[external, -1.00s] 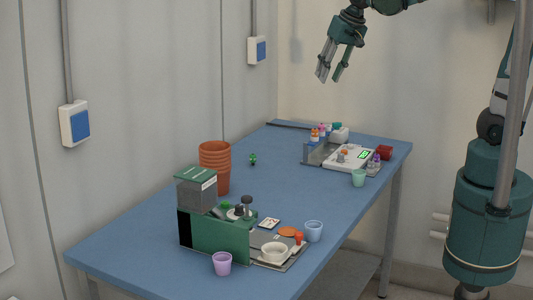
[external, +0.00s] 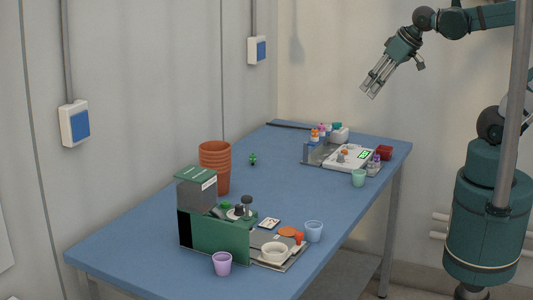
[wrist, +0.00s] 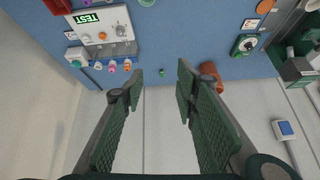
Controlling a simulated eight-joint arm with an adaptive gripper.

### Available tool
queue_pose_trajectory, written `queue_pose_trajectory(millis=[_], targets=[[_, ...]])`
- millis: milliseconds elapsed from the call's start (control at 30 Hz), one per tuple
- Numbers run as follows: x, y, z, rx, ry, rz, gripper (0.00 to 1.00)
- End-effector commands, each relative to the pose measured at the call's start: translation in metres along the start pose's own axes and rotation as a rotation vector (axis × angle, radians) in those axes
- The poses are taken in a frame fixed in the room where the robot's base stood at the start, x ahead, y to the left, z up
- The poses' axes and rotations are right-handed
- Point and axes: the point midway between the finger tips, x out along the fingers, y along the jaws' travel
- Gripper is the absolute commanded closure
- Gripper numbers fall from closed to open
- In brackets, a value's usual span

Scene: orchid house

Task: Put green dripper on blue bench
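The blue bench (external: 300,180) stands along the wall; its top also shows in the wrist view (wrist: 190,35). A small green item (external: 253,160) stands on its bare far-left part and shows between my fingers in the wrist view (wrist: 162,73). Another small green piece (external: 226,206) lies in the green-sided station at the near end. I cannot tell for sure which of them is the green dripper. My gripper (external: 371,89) is high above the bench's far right side, away from everything. In the wrist view its fingers (wrist: 160,72) are apart and empty.
Stacked terracotta pots (external: 215,160) stand beside the green station (external: 220,237). A lilac cup (external: 222,264) and light blue cup (external: 314,231) flank it. A grey tray with a scale (external: 349,157), bottles and a mint cup (external: 359,178) fills the far end. The bench middle is clear.

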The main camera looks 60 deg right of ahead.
Motion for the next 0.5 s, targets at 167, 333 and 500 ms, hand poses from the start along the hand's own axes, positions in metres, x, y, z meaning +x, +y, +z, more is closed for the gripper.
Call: queue_pose_trajectory(millis=[167, 333, 500], targets=[[-0.003, 0.002, 0.02, -0.069, 0.027, -0.005, 0.7], [-0.003, 0.003, 0.029, -0.101, 0.038, -0.006, 0.7], [-0.003, 0.003, 0.029, -0.107, 0.04, -0.007, 0.7]])
